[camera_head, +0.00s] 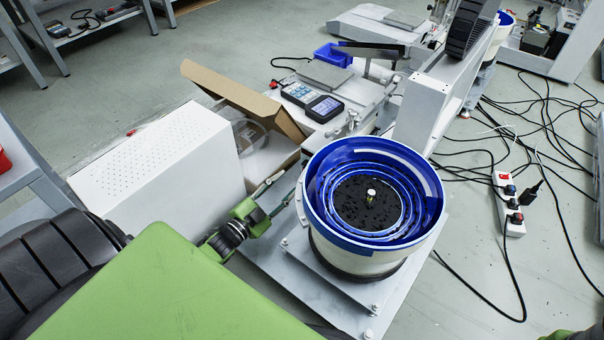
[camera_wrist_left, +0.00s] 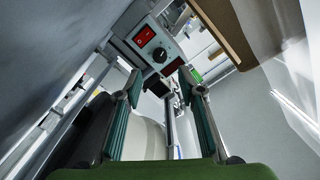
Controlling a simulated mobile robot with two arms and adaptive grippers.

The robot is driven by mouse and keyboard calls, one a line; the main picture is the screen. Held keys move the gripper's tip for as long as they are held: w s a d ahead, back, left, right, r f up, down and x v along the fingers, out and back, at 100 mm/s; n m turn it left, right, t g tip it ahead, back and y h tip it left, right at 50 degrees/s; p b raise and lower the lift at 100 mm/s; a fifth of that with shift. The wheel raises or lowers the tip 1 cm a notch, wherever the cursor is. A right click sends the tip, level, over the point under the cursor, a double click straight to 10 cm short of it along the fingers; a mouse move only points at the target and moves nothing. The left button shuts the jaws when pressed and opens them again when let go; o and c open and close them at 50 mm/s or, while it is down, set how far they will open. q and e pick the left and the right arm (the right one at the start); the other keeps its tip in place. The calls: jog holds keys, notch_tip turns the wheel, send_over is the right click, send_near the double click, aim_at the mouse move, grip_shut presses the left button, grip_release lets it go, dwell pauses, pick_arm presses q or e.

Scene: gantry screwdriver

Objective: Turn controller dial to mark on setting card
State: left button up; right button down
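The controller (camera_wrist_left: 150,42) is a pale grey box in the upper middle of the left wrist view. Its face carries a round black dial (camera_wrist_left: 159,54), a red rocker switch (camera_wrist_left: 145,36) and a dark red window (camera_wrist_left: 172,67). My left gripper (camera_wrist_left: 160,82) is open and empty, its two green-padded fingers pointing at the controller from below, apart from the dial. In the head view my left gripper (camera_head: 282,184) reaches between the white box and the bowl feeder. The dial is hidden there. I cannot make out the setting card or the dial's pointer.
The blue-rimmed bowl feeder (camera_head: 335,245) stands close right of my left gripper. A white perforated box (camera_head: 160,165) and an open cardboard box (camera_head: 245,100) stand left and behind. A handheld device (camera_head: 312,101) lies behind. Cables and a power strip (camera_head: 508,204) lie on the floor.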

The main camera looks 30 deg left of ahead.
aim_at(304, 166)
pick_arm(q)
jog(key=w+b, duration=0.1)
jog(key=w, duration=0.1)
jog(key=w+b, duration=0.1)
jog(key=w, duration=0.2)
jog(key=w+b, duration=0.1)
jog(key=w, duration=0.1)
jog(key=shift+w+d+f+b, duration=0.15)
jog(key=shift+w+d+b, duration=0.1)
jog(key=shift+d+b, duration=0.05)
jog(key=shift+w, duration=0.45)
grip_shut()
